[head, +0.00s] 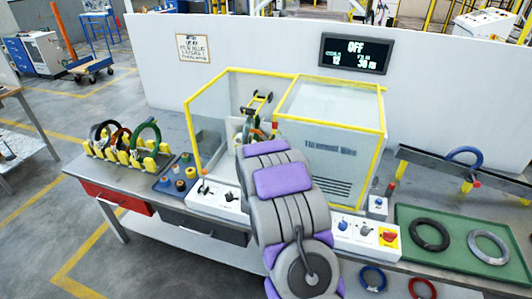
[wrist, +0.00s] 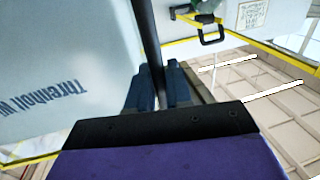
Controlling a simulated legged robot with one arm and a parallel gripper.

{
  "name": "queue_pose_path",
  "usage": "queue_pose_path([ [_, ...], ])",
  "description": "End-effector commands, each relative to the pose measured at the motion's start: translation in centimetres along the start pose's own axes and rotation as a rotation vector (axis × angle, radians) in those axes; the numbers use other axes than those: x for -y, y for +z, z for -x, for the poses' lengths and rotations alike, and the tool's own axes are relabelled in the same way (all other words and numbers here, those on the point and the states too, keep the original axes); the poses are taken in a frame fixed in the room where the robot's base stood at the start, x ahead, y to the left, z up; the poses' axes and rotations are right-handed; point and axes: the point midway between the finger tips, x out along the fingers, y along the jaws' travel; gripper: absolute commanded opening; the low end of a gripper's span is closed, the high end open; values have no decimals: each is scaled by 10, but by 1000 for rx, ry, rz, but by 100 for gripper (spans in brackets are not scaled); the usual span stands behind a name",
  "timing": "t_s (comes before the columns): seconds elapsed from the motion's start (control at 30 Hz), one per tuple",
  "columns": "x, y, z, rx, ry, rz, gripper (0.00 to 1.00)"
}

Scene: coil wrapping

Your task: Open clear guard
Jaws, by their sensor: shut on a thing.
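The clear guard (head: 325,140) is a yellow-framed box on the bench in the head view. A lettered, hazy panel covers its right half. The left half shows the machine inside, with a black and yellow part (head: 258,103) near the top. In the wrist view the lettered panel (wrist: 70,60) fills the left side. A dark upright bar (wrist: 147,40) runs along the panel's edge. My gripper (wrist: 152,85) is shut on this bar, its two blue-grey fingers on either side. In the head view my arm hides the gripper and the bar.
Coils (head: 145,133) stand in a yellow rack at the left. A control box (head: 365,232) with knobs sits at the front right. A green mat (head: 455,262) holds two rings.

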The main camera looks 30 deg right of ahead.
Motion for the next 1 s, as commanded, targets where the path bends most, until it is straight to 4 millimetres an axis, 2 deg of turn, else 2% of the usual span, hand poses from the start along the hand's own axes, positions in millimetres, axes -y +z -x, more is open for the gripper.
queue_pose_path([
  [0.53,-5,-2,0,-4,2,-2,0],
  [0.57,-5,-2,0,-4,1,-2,22],
  [0.7,-5,-2,1,-3,1,-2,35],
  [1.0,-5,-2,2,-3,0,-2,35],
])
